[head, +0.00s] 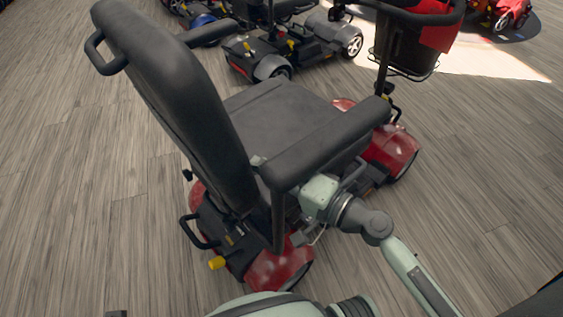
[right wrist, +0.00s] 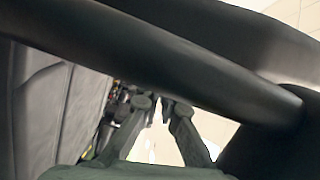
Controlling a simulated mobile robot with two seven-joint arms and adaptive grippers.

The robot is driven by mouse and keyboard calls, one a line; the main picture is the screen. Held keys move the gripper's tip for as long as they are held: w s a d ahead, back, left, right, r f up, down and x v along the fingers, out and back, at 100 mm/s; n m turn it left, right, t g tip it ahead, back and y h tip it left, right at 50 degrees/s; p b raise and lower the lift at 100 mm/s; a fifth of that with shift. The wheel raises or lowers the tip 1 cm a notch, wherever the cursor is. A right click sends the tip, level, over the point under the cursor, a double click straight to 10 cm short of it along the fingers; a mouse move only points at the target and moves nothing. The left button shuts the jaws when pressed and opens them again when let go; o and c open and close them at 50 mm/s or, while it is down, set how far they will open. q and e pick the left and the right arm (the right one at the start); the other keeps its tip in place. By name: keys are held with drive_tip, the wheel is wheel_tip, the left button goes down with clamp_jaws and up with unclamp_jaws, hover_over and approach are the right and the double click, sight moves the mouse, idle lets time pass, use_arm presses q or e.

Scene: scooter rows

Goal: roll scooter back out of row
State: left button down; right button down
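A red scooter (head: 278,270) with a black padded seat (head: 270,118), tall backrest (head: 172,85) and armrests stands upright on the floor, its back towards me. A black handle loop (head: 196,232) and a yellow lever (head: 217,263) show low at its rear. My right gripper (head: 309,222) is at its right side, just below the near armrest (head: 325,140). My left gripper is not in view.
A dark scooter with grey wheel covers (head: 272,68) stands ahead, with a blue one (head: 203,20) beyond it. A red scooter (head: 505,15) is at the top right. The wooden floor (head: 90,200) is clear to the left and right (head: 490,180).

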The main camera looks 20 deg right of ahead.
sight(247, 187)
drive_tip(key=a, duration=0.1)
drive_tip(key=s+a, duration=0.1)
drive_tip(key=a, duration=0.1)
drive_tip(key=s+a, duration=0.1)
drive_tip(key=a, duration=0.1)
drive_tip(key=shift+s+f, duration=0.1)
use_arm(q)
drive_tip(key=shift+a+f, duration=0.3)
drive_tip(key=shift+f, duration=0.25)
use_arm(e)
drive_tip(key=shift+a, duration=0.3)
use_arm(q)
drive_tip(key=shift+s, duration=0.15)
use_arm(e)
drive_tip(key=shift+s, duration=0.1)
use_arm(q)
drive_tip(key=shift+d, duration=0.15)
use_arm(e)
drive_tip(key=shift+d, duration=0.2)
